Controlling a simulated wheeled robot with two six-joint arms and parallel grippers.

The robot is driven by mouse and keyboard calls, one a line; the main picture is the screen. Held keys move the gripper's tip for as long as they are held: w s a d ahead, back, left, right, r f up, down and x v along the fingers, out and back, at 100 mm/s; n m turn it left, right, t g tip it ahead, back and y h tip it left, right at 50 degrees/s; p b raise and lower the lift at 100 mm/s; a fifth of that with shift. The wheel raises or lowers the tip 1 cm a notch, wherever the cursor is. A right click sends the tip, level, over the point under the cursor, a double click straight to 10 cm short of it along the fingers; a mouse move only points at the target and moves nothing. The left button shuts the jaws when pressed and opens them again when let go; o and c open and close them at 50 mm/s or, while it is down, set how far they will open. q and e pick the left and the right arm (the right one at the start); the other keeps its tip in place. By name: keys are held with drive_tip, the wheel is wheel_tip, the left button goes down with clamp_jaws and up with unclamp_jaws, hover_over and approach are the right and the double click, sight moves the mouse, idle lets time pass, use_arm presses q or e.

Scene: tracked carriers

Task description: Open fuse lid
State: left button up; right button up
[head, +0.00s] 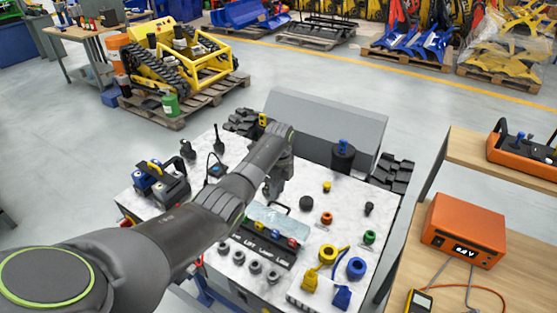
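A clear, pale lid (282,217) lies over the back of a black fuse block on the white-topped carrier, near the middle of the head view. Coloured fuses (275,234) in yellow, blue and red show along the front of the block, above white lettering. My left arm reaches in from the lower left over the carrier. Its gripper (268,195) points down just behind the lid's back left part. The fingers are small and dark, partly hidden by the wrist, and I cannot tell whether they touch the lid or how far apart they are. My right gripper is out of view.
The carrier top (322,206) also bears several knobs, a black and blue battery-like unit (160,182), and yellow and blue rings (357,267) at the front right. A grey box (325,130) rises behind. An orange power supply (463,231) stands on a wooden table at right.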

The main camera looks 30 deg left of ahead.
use_arm(q)
wheel_tip(320, 180, up, 15)
drive_tip(key=p, duration=0.1)
drive_tip(key=shift+w+f+p, duration=0.15)
drive_tip(key=shift+w+p, duration=0.2)
drive_tip(key=shift+d, duration=0.1)
drive_tip(key=shift+c, duration=0.3)
